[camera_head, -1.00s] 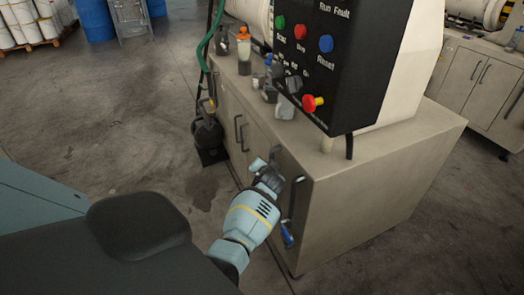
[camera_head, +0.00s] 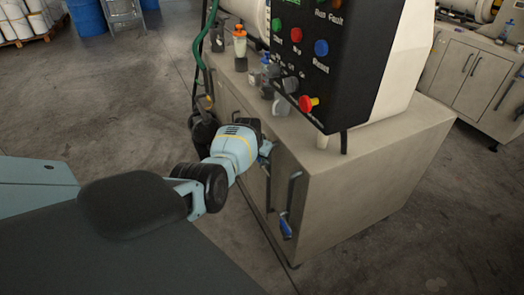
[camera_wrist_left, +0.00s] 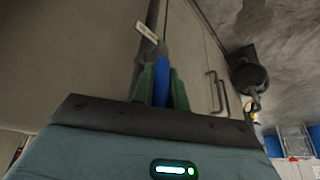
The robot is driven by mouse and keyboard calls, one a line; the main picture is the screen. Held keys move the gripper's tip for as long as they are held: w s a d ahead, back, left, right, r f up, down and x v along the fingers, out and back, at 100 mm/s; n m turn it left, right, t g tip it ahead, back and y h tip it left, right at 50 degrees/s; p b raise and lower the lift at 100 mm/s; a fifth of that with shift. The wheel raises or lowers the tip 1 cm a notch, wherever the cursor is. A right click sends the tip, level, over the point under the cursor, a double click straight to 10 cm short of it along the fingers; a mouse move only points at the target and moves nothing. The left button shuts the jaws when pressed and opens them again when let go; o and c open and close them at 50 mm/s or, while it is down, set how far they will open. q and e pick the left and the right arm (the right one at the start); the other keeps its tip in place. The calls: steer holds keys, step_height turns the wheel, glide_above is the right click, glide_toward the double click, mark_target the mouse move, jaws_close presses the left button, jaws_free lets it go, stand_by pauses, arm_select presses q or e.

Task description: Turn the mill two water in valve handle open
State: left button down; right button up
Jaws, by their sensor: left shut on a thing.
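My left gripper (camera_head: 264,150) is at the side of the mill cabinet (camera_head: 370,170), next to its doors. Its fingertips are mostly hidden behind the wrist in the head view. In the left wrist view the green fingers of my left gripper (camera_wrist_left: 161,88) are shut on a blue valve handle (camera_wrist_left: 161,78). A small white tag (camera_wrist_left: 147,32) sits just beyond this handle; its writing is too small to read. Another blue handle (camera_head: 286,227) hangs below a dark pipe at the cabinet's near corner, apart from the gripper. My right gripper is not in view.
The black control panel (camera_head: 335,60) with coloured buttons overhangs the cabinet top. Dark door handles (camera_wrist_left: 216,92) and a black floor pump (camera_wrist_left: 248,75) lie along the cabinet side. The concrete floor (camera_head: 120,120) to the left is clear.

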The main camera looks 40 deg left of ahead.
arm_select(q)
steer(key=shift+w+a+h, duration=0.1)
steer(key=shift+a+h, duration=0.05)
steer(key=shift+h, duration=0.15)
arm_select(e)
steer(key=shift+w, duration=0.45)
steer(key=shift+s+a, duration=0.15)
arm_select(q)
steer(key=c, duration=1.4)
jaws_free()
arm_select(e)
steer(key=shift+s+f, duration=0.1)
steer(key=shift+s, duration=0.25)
